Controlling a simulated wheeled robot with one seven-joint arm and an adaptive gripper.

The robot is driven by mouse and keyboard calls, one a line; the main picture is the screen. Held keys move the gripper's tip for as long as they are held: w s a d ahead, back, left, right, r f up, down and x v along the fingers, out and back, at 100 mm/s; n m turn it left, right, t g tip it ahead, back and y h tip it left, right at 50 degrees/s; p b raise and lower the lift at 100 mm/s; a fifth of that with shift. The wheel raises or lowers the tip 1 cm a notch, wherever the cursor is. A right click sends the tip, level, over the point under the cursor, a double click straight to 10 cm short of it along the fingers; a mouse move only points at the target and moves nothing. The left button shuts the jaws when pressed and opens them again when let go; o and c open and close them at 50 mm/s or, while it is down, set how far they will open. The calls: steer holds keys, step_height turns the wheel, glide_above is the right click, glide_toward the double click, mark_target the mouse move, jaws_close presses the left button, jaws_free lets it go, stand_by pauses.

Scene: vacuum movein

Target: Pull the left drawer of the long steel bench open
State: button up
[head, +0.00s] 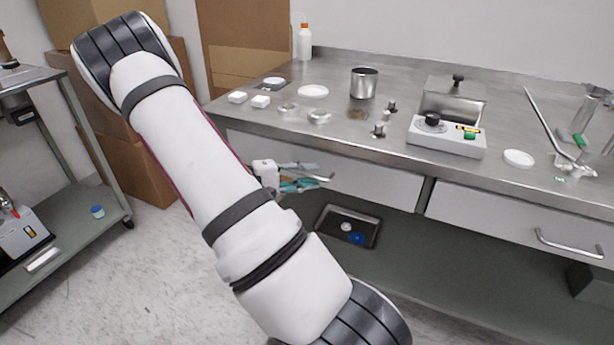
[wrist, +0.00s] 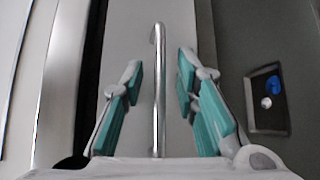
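The long steel bench (head: 395,130) has two drawers under its top. The left drawer (head: 375,182) has a pale front and looks shut or nearly so in the head view. Its bar handle (head: 322,178) is partly hidden by my gripper (head: 300,178). In the wrist view the handle (wrist: 158,85) runs lengthwise between the two teal fingers of my gripper (wrist: 158,85). The fingers are open, one on each side of the handle, with a gap to it on both sides. My arm hides the left end of the drawer front in the head view.
The right drawer (head: 520,222) is shut. A tray (head: 347,226) with small items lies on the lower shelf. The bench top holds a metal cup (head: 364,82), a scale-like device (head: 447,137) and small dishes. Cardboard boxes (head: 130,150) and a grey cart (head: 75,190) stand at left.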

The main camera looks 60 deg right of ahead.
jaws_close()
steer(key=shift+a, duration=0.15)
